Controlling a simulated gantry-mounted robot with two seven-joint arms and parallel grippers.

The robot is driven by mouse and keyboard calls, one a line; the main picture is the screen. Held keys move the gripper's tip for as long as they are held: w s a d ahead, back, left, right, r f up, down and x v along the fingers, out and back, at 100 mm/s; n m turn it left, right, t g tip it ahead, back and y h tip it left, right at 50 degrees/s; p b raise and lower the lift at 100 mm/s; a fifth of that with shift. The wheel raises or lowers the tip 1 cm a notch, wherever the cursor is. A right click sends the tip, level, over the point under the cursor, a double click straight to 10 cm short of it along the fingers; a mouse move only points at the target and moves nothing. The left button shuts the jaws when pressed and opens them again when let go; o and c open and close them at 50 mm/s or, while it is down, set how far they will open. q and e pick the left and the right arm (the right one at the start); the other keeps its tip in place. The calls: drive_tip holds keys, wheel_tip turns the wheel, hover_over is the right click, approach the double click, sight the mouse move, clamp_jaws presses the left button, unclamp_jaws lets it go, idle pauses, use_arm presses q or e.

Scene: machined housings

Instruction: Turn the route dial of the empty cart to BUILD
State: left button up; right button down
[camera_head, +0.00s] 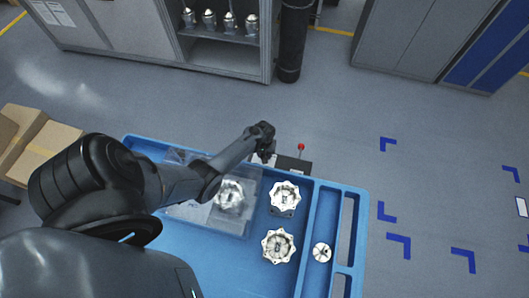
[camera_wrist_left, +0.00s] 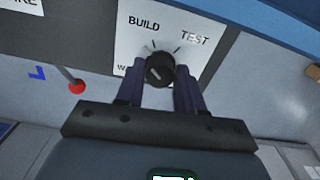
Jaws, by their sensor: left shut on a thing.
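My left gripper (camera_head: 264,155) reaches over the far edge of the blue cart (camera_head: 358,200). In the left wrist view its two dark fingers (camera_wrist_left: 161,85) are closed around the sides of the black route dial (camera_wrist_left: 160,68). The dial sits on a white label plate (camera_wrist_left: 128,38) with BUILD at the top, TEST at the right and a word beginning with W at lower left, mostly hidden by a finger. A pale mark on the knob seems to lie toward lower left, but is too small to be sure. My right gripper is not in view.
A red-knobbed lever (camera_head: 301,148) stands beside the dial panel; it also shows in the left wrist view (camera_wrist_left: 77,88). Metal housings (camera_head: 278,246) and a smaller round part (camera_head: 321,252) lie on the cart. A clear plastic box (camera_head: 207,218) is under my arm. Floor beyond is open.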

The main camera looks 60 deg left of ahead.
use_arm(q)
drive_tip(key=m+p, duration=0.1)
drive_tip(key=m, duration=0.2)
drive_tip(key=shift+m, duration=0.4)
idle(0.4)
drive_tip(key=o, duration=1)
drive_tip(key=shift+o, duration=0.2)
wheel_tip(320, 180, up, 9)
drive_tip(key=p, duration=0.3)
drive_tip(key=shift+r, duration=0.9)
